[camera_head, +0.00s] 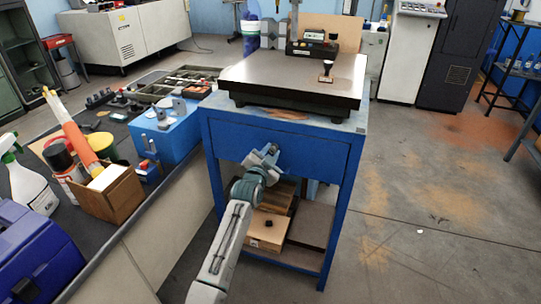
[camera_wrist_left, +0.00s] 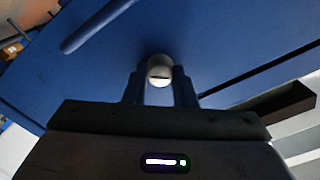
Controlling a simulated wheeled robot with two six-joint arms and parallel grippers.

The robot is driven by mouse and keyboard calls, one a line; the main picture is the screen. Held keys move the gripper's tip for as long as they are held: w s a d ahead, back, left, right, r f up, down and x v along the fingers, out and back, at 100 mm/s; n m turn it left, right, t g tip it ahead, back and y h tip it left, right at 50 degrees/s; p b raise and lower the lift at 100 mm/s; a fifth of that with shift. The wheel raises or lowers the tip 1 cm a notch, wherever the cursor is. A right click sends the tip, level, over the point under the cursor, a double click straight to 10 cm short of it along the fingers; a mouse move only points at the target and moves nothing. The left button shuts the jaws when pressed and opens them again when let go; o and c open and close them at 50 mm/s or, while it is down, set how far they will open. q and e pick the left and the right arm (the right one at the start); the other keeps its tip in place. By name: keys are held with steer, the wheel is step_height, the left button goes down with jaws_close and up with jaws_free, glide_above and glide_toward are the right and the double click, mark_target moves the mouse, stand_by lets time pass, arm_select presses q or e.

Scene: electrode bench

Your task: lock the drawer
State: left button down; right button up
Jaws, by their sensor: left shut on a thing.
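The blue drawer front (camera_head: 315,158) spans the top of a blue stand and looks closed. In the left wrist view, the drawer front (camera_wrist_left: 230,45) fills most of the picture, with a long blue bar handle (camera_wrist_left: 95,27) at upper left. A small round silver lock (camera_wrist_left: 159,68) with a dark slot sits on it. My left gripper (camera_head: 273,151) is at the drawer front. In the wrist view its two fingers (camera_wrist_left: 159,90) are shut on the lock, one on each side. The slot lies roughly level across that picture. My right gripper is not in view.
A dark granite plate (camera_head: 290,72) with instruments tops the stand. A lower shelf holds boxes (camera_head: 264,230) below my arm. At left, a bench carries a cardboard box (camera_head: 112,196), bottles and a blue case (camera_head: 35,258). The floor at right is clear.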

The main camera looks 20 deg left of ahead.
arm_select(q)
steer(key=m+b, duration=0.1)
steer(key=m, duration=0.3)
steer(key=shift+f+m, duration=0.1)
steer(key=shift+m, duration=0.2)
steer(key=m, duration=0.5)
steer(key=shift+b, duration=0.35)
steer(key=shift+m, duration=0.6)
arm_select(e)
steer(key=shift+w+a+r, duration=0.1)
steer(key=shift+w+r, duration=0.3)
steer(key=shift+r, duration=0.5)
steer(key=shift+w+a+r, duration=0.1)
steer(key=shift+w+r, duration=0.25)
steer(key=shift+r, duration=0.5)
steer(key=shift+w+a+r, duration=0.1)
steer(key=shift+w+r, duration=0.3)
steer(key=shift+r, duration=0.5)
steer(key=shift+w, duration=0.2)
arm_select(q)
steer(key=c, duration=1.4)
jaws_free()
steer(key=shift+o, duration=1.1)
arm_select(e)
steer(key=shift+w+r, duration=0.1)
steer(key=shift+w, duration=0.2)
